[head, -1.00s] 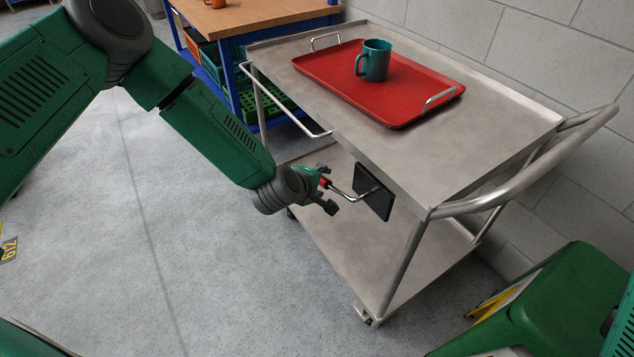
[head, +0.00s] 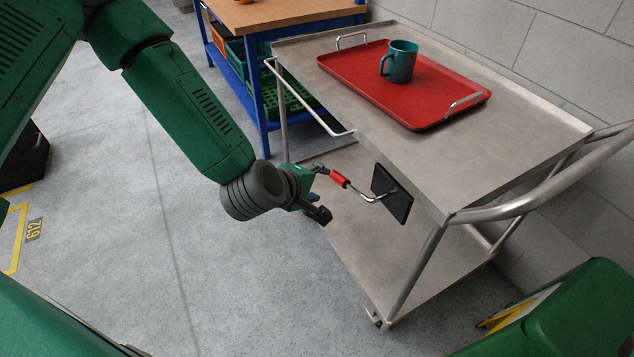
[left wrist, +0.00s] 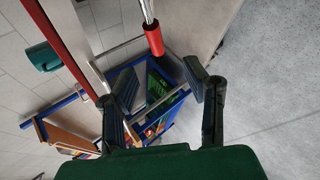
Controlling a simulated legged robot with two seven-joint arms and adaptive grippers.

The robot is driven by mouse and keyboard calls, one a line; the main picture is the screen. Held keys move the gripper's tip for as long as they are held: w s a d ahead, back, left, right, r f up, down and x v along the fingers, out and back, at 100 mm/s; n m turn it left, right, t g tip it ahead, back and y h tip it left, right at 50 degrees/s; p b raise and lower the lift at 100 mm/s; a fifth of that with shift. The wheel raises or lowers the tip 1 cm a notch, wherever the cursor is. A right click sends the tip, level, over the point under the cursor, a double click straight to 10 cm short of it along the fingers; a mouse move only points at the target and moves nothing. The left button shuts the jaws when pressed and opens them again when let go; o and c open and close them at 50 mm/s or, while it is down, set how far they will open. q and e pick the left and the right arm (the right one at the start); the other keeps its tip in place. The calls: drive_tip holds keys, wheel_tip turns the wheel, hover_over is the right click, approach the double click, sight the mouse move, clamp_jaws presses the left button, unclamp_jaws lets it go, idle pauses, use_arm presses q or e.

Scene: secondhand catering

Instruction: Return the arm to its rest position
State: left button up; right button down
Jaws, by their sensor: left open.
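My left gripper (head: 324,192) is open and empty in the head view, in front of the near side of the steel cart (head: 500,150). In the left wrist view its two fingers (left wrist: 158,78) are spread apart. A bent metal handle with a red grip (head: 339,179) sticks out from a black plate (head: 392,194) at the cart's side. The red grip lies just beyond my left fingers, and it also shows in the left wrist view (left wrist: 154,40). A gap shows between grip and fingers there. My right gripper is out of view.
A red tray (head: 345,72) with a teal mug (head: 402,62) on it lies on the cart top. A blue-framed table (head: 262,110) with crates stands behind. A block wall runs behind the cart.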

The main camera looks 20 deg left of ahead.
use_arm(q)
drive_tip(key=s+f+m+g, duration=0.5)
drive_tip(key=s+f+m, duration=0.5)
drive_tip(key=s, duration=0.5)
drive_tip(key=s+a+f+m+g+y, duration=0.1)
drive_tip(key=s+a+f+m+g, duration=0.1)
drive_tip(key=s, duration=0.4)
drive_tip(key=s+a+f+m+g+y, duration=0.1)
drive_tip(key=s+a+f+m+g, duration=0.1)
drive_tip(key=s+a+m, duration=0.2)
drive_tip(key=s+a, duration=0.1)
drive_tip(key=s, duration=0.2)
drive_tip(key=shift+s+a, duration=0.3)
drive_tip(key=shift+a, duration=0.1)
drive_tip(key=shift+w, duration=0.1)
